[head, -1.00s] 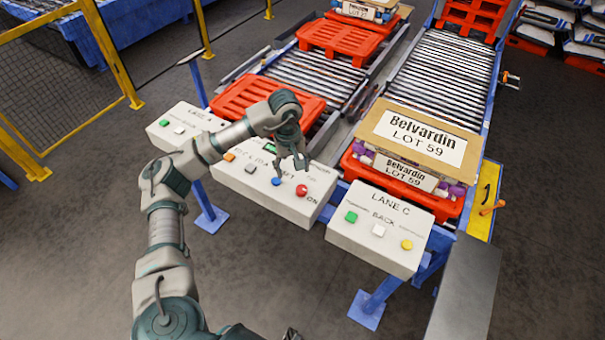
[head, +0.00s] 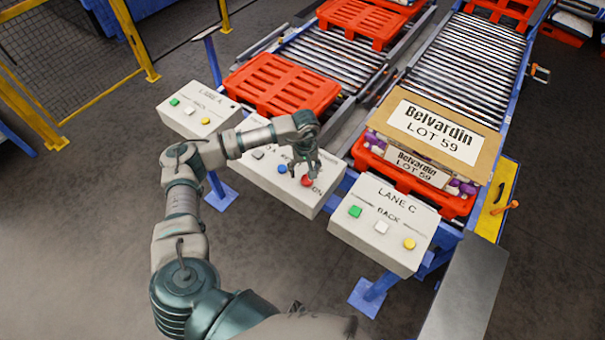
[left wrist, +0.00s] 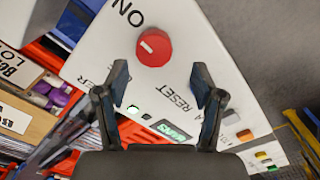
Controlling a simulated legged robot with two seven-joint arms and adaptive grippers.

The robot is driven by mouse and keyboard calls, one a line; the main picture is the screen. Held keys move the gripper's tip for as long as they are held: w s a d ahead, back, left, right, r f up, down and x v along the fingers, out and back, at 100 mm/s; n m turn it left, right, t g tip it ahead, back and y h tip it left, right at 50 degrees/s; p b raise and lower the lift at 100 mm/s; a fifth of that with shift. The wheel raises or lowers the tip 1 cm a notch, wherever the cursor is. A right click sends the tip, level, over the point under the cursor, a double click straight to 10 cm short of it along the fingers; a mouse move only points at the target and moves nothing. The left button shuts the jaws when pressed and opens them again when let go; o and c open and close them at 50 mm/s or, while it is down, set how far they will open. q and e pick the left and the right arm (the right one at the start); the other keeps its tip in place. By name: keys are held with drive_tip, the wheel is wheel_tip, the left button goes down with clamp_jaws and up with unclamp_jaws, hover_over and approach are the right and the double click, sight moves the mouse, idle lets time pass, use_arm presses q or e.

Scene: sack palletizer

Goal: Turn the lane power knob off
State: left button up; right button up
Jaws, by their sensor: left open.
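The red knob (head: 307,181) sits on the sloped face of the middle control box (head: 262,180), near its right end. In the left wrist view the knob (left wrist: 154,47) is round, with a short white mark and the word ON printed beside it. My left gripper (head: 304,166) is open above this end of the box and partly hides its face. In the left wrist view its two fingers (left wrist: 160,82) are spread and empty, with the knob beyond the tips. Contact with the knob does not show. My right gripper is not in view.
The middle box also has a blue button (head: 282,169) and a RESET label. The Lane C box (head: 385,222) stands close on the right, the Lane A box (head: 199,107) on the left. Behind are roller conveyors (head: 465,62), red pallets (head: 283,88) and a Belvardin carton (head: 437,128).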

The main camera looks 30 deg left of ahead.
sight(307, 179)
use_arm(q)
drive_tip(key=d+f, duration=0.2)
drive_tip(key=shift+s+d+f, duration=0.15)
drive_tip(key=shift+d+f, duration=0.05)
drive_tip(key=shift+d, duration=0.15)
drive_tip(key=shift+d+f, duration=0.1)
drive_tip(key=shift+f, duration=0.15)
drive_tip(key=shift+a+f, duration=0.2)
drive_tip(key=shift+a, duration=0.8)
drive_tip(key=shift+a+f, duration=0.1)
drive_tip(key=shift+a, duration=0.25)
drive_tip(key=c, duration=0.3)
drive_tip(key=shift+a+f, duration=0.1)
drive_tip(key=c, duration=0.8)
drive_tip(key=shift+d, duration=0.35)
drive_tip(key=shift+c, duration=0.2)
drive_tip(key=shift+d, duration=0.5)
drive_tip(key=shift+a, duration=0.3)
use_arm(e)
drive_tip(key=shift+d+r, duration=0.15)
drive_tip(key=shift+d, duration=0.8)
